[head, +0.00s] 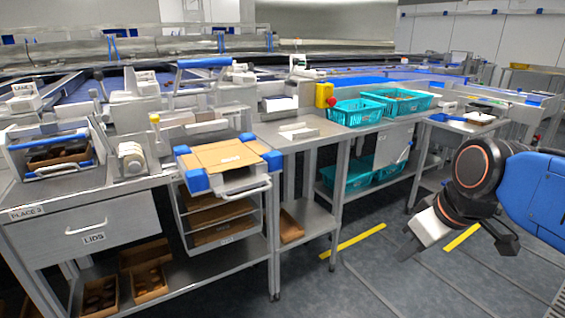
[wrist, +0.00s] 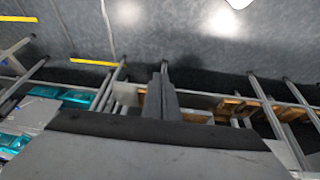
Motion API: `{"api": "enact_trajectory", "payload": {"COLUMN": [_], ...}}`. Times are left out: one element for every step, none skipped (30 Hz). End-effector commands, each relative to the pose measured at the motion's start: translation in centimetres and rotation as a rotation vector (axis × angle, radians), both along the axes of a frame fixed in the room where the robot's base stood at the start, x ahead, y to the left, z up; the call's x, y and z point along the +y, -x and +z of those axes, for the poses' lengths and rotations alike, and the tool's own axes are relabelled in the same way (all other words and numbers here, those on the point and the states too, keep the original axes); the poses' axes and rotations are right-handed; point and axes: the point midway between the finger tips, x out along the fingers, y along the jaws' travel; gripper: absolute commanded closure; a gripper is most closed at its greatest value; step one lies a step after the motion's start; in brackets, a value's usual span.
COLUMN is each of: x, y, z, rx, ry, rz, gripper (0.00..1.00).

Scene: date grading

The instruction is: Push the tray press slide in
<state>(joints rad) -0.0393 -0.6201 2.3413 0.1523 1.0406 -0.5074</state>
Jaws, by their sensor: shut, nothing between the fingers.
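The tray press (head: 200,95), with a blue lever bar on top, stands on the bench left of centre. Its slide (head: 245,181) sticks out past the bench's front edge, with blue corner blocks, a flat brown cardboard piece (head: 222,156) on it and a pale handle (head: 246,190) in front. My gripper (head: 405,252) hangs over the aisle floor at the right, well apart from the slide and touching nothing. In the wrist view my gripper (wrist: 163,72) shows shut and empty. I cannot make out the slide in the wrist view.
Teal crates (head: 358,112) stand on the bench to the right. An open-fronted bin (head: 55,150) and a tape dispenser (head: 131,158) stand left of the press. A drawer (head: 85,227) labelled LIDS is below. The aisle floor (head: 340,285) between bench and arm is clear.

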Motion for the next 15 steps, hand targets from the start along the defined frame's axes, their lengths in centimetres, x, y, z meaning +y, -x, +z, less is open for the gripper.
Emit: {"api": "enact_trajectory", "payload": {"x": [0.9, 1.4, 2.2, 2.7, 3.3, 4.1, 4.7, 5.3, 6.1, 6.7, 7.3, 8.2, 8.8, 9.5, 10.3], "y": [-1.4, -2.2, -3.2, -3.9, -4.7, -5.7, -6.5, -7.2, -8.2, -9.0, -9.8, -10.8, -11.5, -12.3, -13.3], "z": [1.2, 2.0, 3.0, 3.6, 4.4, 5.3, 6.0, 6.6, 7.5, 8.2, 8.9, 9.7, 10.3, 11.0, 11.8], "rx": [-0.004, -0.010, -0.020, -0.026, -0.035, -0.050, -0.060, -0.071, -0.090, -0.104, -0.120, -0.143, -0.160, -0.179, -0.206], "ry": [0.004, 0.007, 0.011, 0.014, 0.017, 0.019, 0.023, 0.025, 0.028, 0.029, 0.032, 0.035, 0.036, 0.039, 0.042], "rz": [0.082, 0.137, 0.210, 0.266, 0.321, 0.395, 0.450, 0.507, 0.580, 0.636, 0.691, 0.764, 0.819, 0.875, 0.948], "gripper": [1.00, 1.00, 1.00, 1.00, 1.00, 1.00, 1.00, 1.00, 1.00, 1.00, 1.00, 1.00, 1.00, 1.00, 1.00]}}
